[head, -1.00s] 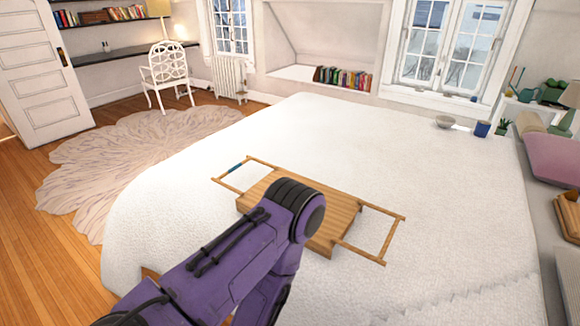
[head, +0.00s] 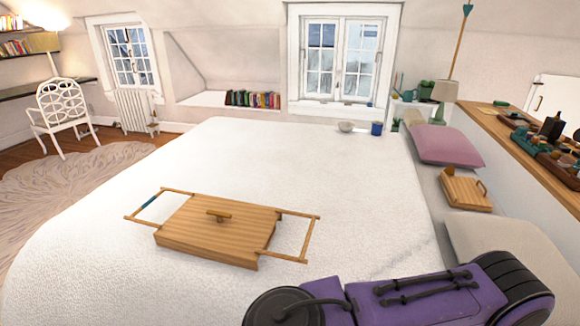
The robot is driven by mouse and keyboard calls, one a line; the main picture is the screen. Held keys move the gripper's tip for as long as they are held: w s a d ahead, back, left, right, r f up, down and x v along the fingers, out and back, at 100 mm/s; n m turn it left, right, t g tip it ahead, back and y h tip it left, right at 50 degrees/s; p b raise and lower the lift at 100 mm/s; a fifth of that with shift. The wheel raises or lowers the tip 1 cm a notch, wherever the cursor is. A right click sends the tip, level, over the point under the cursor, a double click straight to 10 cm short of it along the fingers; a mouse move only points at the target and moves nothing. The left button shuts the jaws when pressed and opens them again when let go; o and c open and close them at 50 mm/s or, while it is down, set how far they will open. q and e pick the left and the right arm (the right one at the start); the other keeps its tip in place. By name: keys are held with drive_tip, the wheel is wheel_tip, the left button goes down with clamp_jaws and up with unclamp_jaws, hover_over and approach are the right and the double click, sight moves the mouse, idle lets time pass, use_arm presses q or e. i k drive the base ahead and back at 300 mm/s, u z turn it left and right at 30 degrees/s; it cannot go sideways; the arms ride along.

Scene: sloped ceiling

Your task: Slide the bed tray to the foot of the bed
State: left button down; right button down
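The wooden bed tray (head: 190,242) lies flat on the white bed (head: 330,170), left of the picture's middle. It has a slatted top with a small wooden grip (head: 219,215) and an open frame handle at each end. The left handle has a blue band (head: 149,201); the right handle (head: 308,240) is bare. Nothing touches the tray. A purple arm of mine (head: 400,295) crosses the bottom right, to the right of and nearer than the tray. Neither gripper shows.
A pink pillow (head: 447,145) and a slatted wooden box (head: 466,190) are at the bed's right end. A bowl (head: 346,127) and blue cup (head: 377,129) stand near its far edge. A crowded wooden shelf (head: 530,160) runs along the right. The bed around the tray is clear.

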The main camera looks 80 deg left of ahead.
sight(221, 224)
drive_tip(key=z, duration=0.05)
drive_tip(key=k, duration=1.65)
drive_tip(key=u, duration=0.85)
